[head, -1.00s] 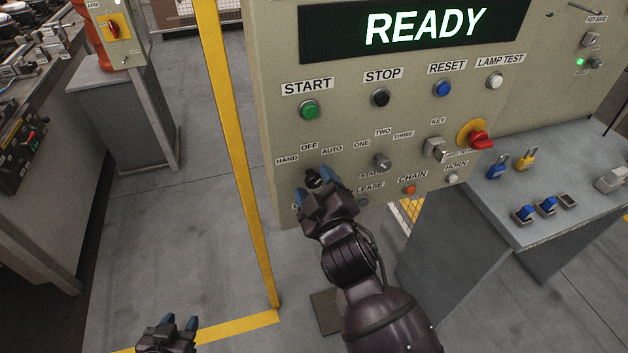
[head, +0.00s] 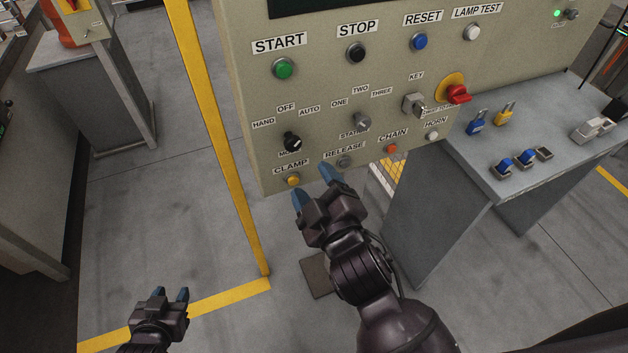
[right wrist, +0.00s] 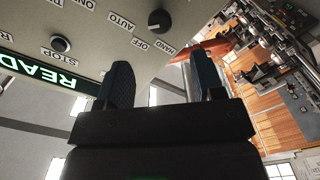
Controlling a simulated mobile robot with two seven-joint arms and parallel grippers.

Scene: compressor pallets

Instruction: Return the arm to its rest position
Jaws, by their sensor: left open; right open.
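My right gripper (head: 316,190) is open and empty in the head view, just below the lower edge of the control panel (head: 240,110), under the CLAMP and RELEASE labels. Its two blue fingertips also show in the right wrist view (right wrist: 160,85), apart with nothing between them. The black mode selector knob (head: 292,142) sits above the gripper and is clear of the fingers; it also shows in the right wrist view (right wrist: 159,20). My left gripper (head: 170,296) is open and empty at the lower left of the head view, over the floor.
A yellow post (head: 212,130) stands left of the panel. A grey table (head: 540,175) at the right carries blue and yellow padlocks. A grey cabinet (head: 95,75) and a bench (head: 30,190) are at the left. The floor between them is clear.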

